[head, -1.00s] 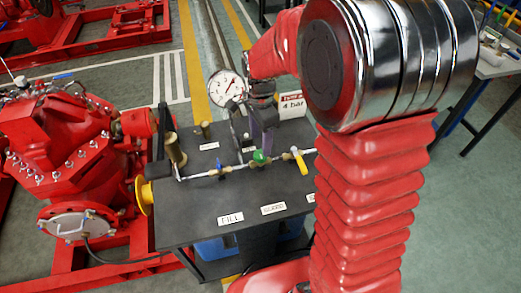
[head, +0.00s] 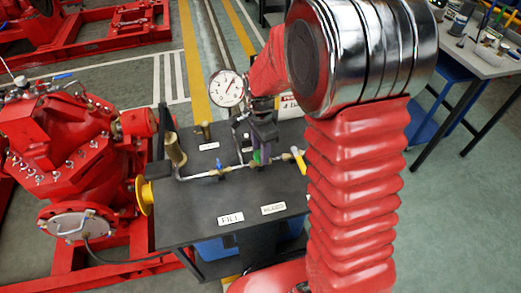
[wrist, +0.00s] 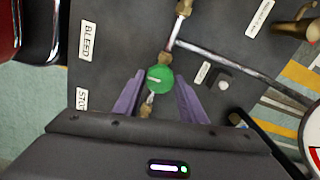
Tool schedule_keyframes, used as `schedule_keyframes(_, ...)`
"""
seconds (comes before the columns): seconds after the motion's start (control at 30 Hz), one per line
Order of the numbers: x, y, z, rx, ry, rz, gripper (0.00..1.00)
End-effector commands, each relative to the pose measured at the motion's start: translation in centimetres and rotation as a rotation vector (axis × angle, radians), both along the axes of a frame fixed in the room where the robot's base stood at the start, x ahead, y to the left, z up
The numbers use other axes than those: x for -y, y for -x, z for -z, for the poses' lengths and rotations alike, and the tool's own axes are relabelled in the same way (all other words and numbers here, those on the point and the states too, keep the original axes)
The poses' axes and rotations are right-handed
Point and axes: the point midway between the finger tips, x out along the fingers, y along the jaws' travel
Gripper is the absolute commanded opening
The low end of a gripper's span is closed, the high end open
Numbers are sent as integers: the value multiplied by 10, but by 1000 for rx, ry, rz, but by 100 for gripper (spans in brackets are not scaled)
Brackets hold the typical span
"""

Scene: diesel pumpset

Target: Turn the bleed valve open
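The bleed valve has a green handle (head: 258,157) and sits in the middle of the thin pipe across the black bench (head: 195,228). In the head view it is partly hidden by my gripper (head: 263,140), which is just above it. In the wrist view the round green handle (wrist: 159,78) shows between the tips of my two purple fingers (wrist: 160,84). The fingers are apart, one on each side, with gaps to the handle. I cannot tell how far down they reach. A BLEED label (wrist: 86,40) lies on the bench top.
A blue-handled valve (head: 219,165) is left on the same pipe, a yellow-handled valve (head: 299,160) right, partly behind my arm. A pressure gauge (head: 226,88) and brass fitting (head: 175,150) stand behind. A red pump (head: 70,150) is left of the bench. The bench front is clear.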

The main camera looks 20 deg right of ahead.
Motion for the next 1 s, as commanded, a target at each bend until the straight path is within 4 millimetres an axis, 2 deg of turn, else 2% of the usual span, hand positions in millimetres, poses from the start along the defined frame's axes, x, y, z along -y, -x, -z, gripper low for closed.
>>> schedule_keyframes(0.07, 0, 0, 0, 0, 0, 0, 31)
schedule_keyframes(0.33, 0, 0, 0, 1, 0, 0, 12)
schedule_keyframes(0.67, 0, -1, 0, 2, 0, -28, 12)
schedule_keyframes(1.0, 0, -1, -1, 2, 0, -197, 12)
